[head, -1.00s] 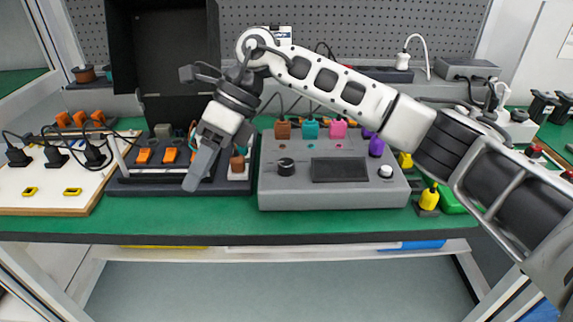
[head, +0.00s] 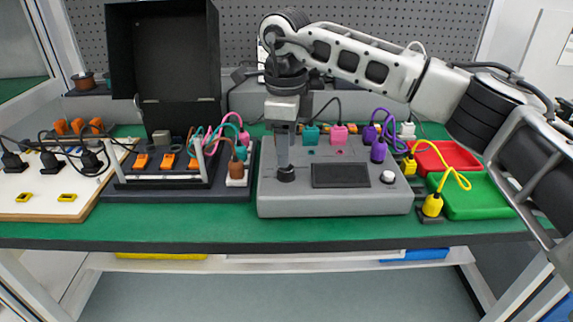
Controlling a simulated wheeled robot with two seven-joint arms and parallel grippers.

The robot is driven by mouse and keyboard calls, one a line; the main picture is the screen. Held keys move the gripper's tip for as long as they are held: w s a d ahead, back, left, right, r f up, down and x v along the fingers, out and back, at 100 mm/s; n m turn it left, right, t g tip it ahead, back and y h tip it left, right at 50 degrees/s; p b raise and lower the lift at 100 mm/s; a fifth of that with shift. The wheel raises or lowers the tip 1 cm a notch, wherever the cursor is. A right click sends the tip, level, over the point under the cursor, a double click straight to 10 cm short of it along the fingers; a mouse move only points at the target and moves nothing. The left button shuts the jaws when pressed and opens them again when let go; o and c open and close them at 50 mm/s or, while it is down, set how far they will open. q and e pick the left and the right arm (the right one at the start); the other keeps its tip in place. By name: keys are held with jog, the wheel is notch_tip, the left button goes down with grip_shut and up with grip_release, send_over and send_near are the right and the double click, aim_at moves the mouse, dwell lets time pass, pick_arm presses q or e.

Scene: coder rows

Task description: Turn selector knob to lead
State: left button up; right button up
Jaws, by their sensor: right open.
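The selector knob (head: 286,175) is a small black dial on the left of the grey box's sloped top panel (head: 320,203). My right gripper (head: 283,164) points straight down over the knob, its fingertips at or just above it. Its jaws are open, but the fingers overlap in this view, so I cannot tell whether they touch the knob. The fingers hide the upper part of the knob and any marks behind it. The box also has a dark display (head: 341,175) and a white round button (head: 388,177). My left gripper is not in view.
A rack with orange switches (head: 167,160) is left. Red (head: 447,157) and green (head: 470,194) trays and a yellow plug (head: 432,205) are right. The green table front is clear.

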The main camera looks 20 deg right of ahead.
aim_at(286, 172)
notch_tip(286, 172, down, 5)
jog(key=shift+w, duration=0.1)
dwell(0.3)
jog(key=c, duration=1)
